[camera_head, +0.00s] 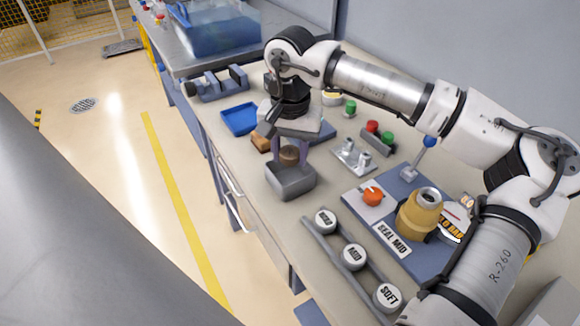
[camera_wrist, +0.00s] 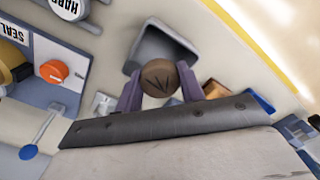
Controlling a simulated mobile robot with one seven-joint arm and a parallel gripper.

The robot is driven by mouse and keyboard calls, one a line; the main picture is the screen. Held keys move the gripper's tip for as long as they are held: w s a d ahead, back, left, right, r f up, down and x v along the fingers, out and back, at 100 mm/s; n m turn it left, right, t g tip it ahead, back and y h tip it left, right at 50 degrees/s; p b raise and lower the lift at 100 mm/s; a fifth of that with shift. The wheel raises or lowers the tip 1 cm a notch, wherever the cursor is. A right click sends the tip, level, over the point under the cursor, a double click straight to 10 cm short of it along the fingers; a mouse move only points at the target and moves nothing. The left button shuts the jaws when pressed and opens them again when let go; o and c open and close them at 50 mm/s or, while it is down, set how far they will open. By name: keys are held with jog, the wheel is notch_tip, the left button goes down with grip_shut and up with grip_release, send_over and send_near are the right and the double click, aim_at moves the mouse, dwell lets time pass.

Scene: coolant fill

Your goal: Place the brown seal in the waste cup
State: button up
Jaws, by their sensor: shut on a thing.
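My gripper (camera_head: 290,155) is shut on the brown seal (camera_head: 289,154), a round disc held between its two purple fingers. The seal also shows in the wrist view (camera_wrist: 159,77), with a dark mark on its face. The waste cup (camera_head: 291,182) is a grey open square container on the bench. In the head view the seal is at the cup's far rim. In the wrist view the cup (camera_wrist: 150,45) lies just beyond the seal, which overlaps its near edge. I cannot tell the seal's exact height above the cup.
A rack with white discs marked HARD, MID and SOFT (camera_head: 354,256) stands front right. A blue board holds a yellow part (camera_head: 420,213) and an orange knob (camera_head: 373,196). A blue tray (camera_head: 240,119) and a brown block (camera_head: 261,142) lie left of my gripper.

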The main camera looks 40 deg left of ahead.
aim_at(290, 182)
jog(key=shift+f+p, duration=0.35)
jog(key=shift+f, duration=2.4)
jog(key=shift+f, duration=0.15)
jog(key=o, duration=0.8)
jog(key=shift+c, duration=0.2)
jog(key=shift+r, duration=0.35)
notch_tip(290, 182, up, 12)
jog(key=shift+f+b, duration=0.15)
jog(key=shift+b, duration=0.65)
